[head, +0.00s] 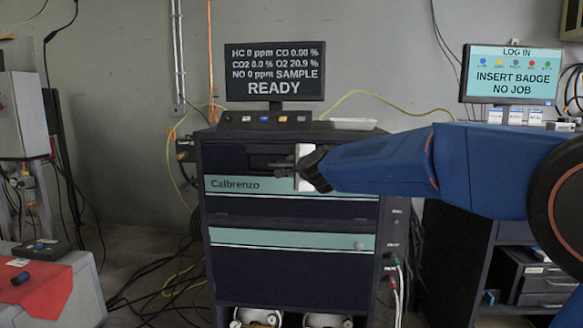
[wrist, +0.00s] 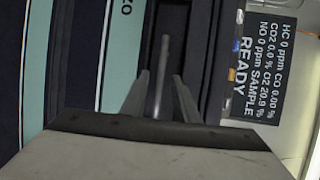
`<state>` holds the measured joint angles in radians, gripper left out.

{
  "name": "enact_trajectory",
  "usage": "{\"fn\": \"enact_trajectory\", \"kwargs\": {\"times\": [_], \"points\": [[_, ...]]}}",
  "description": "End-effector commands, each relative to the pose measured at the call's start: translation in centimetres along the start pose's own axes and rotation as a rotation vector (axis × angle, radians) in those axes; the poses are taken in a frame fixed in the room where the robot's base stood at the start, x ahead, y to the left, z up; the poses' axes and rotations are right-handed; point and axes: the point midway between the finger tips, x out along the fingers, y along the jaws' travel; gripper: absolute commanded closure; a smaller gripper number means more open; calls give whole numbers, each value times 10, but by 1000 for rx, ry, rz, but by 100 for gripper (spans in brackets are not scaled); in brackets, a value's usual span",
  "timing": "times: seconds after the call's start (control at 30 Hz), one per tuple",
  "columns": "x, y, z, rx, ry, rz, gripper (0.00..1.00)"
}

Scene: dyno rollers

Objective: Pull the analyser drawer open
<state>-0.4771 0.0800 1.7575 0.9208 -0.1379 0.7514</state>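The analyser (head: 290,208) is a dark blue cabinet with teal bands and the name Calbrenzo. Its upper drawer front (head: 228,160) looks flush with the cabinet, partly hidden by my gripper (head: 264,174). In the wrist view a slim grey upright bar, seemingly the drawer handle (wrist: 164,52), stands in front of the dark panel. My gripper (wrist: 160,76) has its two fingers apart, one on each side of this bar. Narrow gaps show on both sides, so the fingers do not appear to press on it. Whether they reach its full depth is unclear.
A monitor (head: 274,72) reading READY and a small white tray (head: 353,124) are on top of the analyser. A second monitor (head: 511,75) stands right, above dark drawers (head: 547,285). Cables (head: 165,292) lie on the floor left of the analyser. A cart with red cloth (head: 42,288) is far left.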

Motion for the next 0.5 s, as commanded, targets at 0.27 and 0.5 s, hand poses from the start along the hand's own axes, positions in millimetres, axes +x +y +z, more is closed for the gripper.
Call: {"fn": "enact_trajectory", "kwargs": {"times": [0.27, 0.5], "points": [[0, 0, 0, 0, 0, 0, 100], [-4, 1, 2, 0, -1, 0, 100]]}}
